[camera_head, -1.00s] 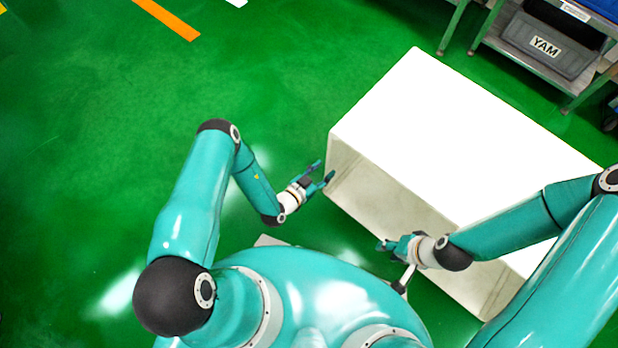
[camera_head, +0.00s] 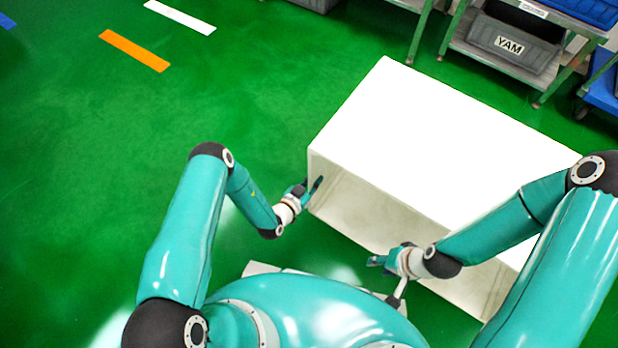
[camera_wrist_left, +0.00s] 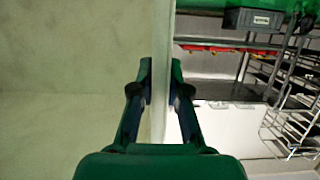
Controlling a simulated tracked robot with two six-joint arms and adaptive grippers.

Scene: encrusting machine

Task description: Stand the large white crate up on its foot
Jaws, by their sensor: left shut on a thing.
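The large white crate (camera_head: 440,130) lies on the green floor in front of me in the head view. Its open side faces me, and its shaded inside shows below the bright upper face. My left gripper (camera_head: 313,190) is at the crate's left rim, shut on the thin wall. In the left wrist view its fingers (camera_wrist_left: 161,85) sit on either side of the wall edge (camera_wrist_left: 160,120). My right gripper (camera_head: 377,261) is in front of the open side, nearer to me; its fingers are too small to read. My right arm hides part of the crate's right end.
Behind the crate, a metal rack (camera_head: 430,40) holds a grey bin marked YAM (camera_head: 510,45). A blue cart (camera_head: 603,85) stands at the right edge. The green floor to the left is clear, with an orange stripe (camera_head: 134,51) and a white stripe (camera_head: 180,17).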

